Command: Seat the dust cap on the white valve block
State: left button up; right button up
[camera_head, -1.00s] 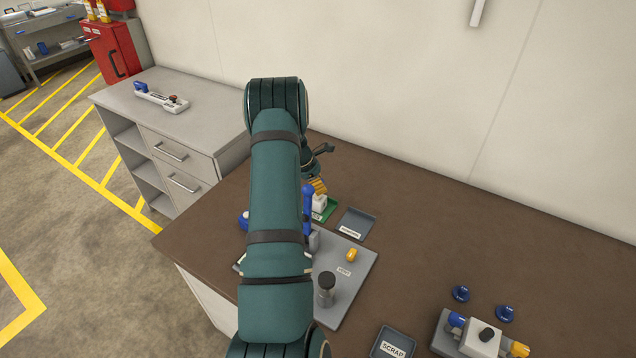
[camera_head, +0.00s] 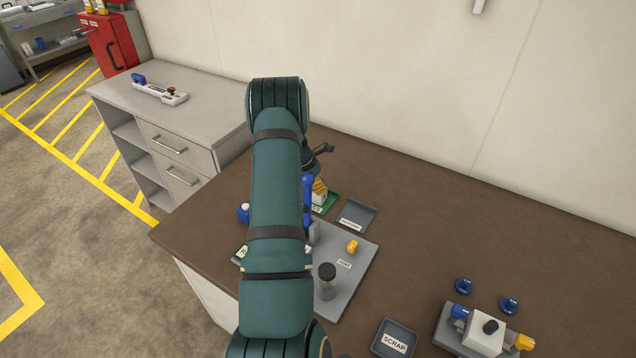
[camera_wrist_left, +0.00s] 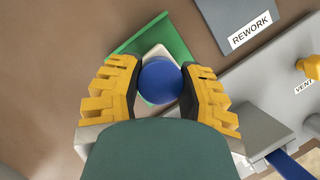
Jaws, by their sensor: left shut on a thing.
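My left gripper (camera_head: 319,188) is over the green tray (camera_head: 331,202), mostly behind my arm in the head view. In the left wrist view its yellow fingers (camera_wrist_left: 162,70) are shut on a round blue cap (camera_wrist_left: 160,84), seen from above. Directly beneath the cap is a white block (camera_wrist_left: 157,51) in the green tray (camera_wrist_left: 128,42); only its edges show. The cap hides whether it touches the block. Another white block (camera_head: 484,332), with black, blue and yellow knobs, stands on a grey base at the lower right. My right gripper is not in view.
A grey rework tray (camera_head: 357,215) is beside the green tray. A grey board (camera_head: 352,275) holds a yellow part (camera_head: 352,247) and a dark-topped cylinder (camera_head: 327,281). A scrap tray (camera_head: 378,347) and two blue caps (camera_head: 464,285) (camera_head: 509,306) lie to the right. The bench's back right is bare.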

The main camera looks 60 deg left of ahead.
pick_arm(q)
jog(key=shift+f, duration=0.25)
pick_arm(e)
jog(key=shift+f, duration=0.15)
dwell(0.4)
pick_arm(q)
jog(key=o, duration=0.8)
jog(key=shift+r, duration=0.1)
jog(key=v, duration=1.1)
jog(key=shift+s+r, duration=0.25)
jog(key=shift+r, duration=0.1)
